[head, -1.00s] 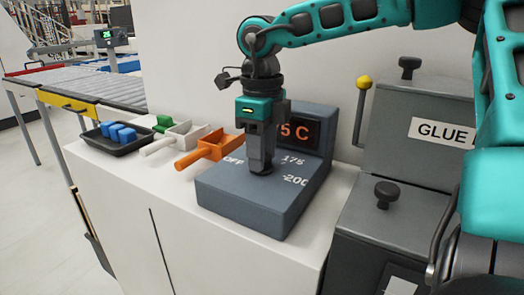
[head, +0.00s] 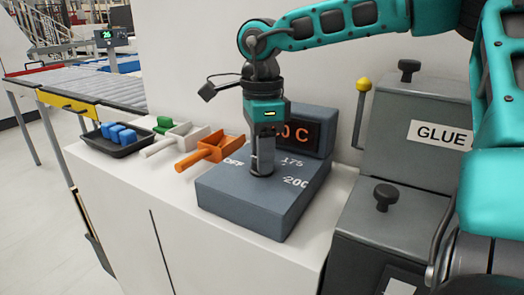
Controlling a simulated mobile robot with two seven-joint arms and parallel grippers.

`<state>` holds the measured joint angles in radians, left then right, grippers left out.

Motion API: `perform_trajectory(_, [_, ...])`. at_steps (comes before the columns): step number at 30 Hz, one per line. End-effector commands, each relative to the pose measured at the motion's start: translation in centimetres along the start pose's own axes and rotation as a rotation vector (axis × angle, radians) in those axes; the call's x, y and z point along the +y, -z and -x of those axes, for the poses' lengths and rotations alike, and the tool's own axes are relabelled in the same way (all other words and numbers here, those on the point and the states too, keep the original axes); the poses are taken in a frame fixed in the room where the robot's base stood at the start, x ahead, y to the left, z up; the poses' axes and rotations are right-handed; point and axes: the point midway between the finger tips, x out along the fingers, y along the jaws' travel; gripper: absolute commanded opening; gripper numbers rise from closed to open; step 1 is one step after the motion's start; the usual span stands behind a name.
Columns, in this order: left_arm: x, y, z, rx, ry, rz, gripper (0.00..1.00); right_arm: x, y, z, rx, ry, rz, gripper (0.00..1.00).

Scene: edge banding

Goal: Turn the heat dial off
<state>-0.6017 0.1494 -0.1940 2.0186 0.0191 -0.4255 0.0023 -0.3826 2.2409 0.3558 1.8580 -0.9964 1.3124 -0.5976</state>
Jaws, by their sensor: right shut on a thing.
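The heat control box (head: 240,205) is dark grey-blue and stands on the white counter. Its top carries the marks OFF, 175 and 200. Its raised back has a display (head: 301,134) with orange digits, partly hidden by my gripper; "0 C" shows. My right gripper (head: 262,170) points straight down over the middle of the box top and is shut on the heat dial. The dial is almost wholly hidden by the fingers, so I cannot tell where its pointer stands. My left gripper is not in view.
Left of the box lie an orange scoop (head: 212,150), a white scoop (head: 182,138), a green block (head: 163,124) and a black tray (head: 118,148) with blue blocks. Right stands a grey GLUE unit (head: 410,175) with black knobs and a yellow-tipped lever (head: 363,86). A roller conveyor (head: 95,88) is at back left.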

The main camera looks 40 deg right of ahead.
Motion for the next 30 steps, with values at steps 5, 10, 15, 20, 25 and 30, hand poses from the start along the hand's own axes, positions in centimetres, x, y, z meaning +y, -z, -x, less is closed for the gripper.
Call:
perform_trajectory(5, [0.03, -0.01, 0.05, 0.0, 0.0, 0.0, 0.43, -0.06, -0.06, 0.09, -0.003, 0.003, 0.023, 0.09])
perform_trajectory(10, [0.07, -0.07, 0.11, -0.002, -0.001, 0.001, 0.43, -0.06, -0.06, 0.08, -0.003, 0.003, 0.027, 0.09])
perform_trajectory(15, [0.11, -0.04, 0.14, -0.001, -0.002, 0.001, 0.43, -0.05, -0.06, 0.08, -0.002, 0.003, 0.027, 0.09])
perform_trajectory(20, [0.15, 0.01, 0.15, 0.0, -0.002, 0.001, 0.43, -0.04, -0.05, 0.08, -0.002, 0.003, 0.026, 0.51])
perform_trajectory(25, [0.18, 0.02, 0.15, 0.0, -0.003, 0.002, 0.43, -0.02, -0.03, 0.04, -0.001, 0.002, 0.025, 0.65])
perform_trajectory(30, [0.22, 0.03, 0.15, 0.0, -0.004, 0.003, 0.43, -0.01, -0.02, 0.03, -0.001, 0.001, 0.025, 0.65])
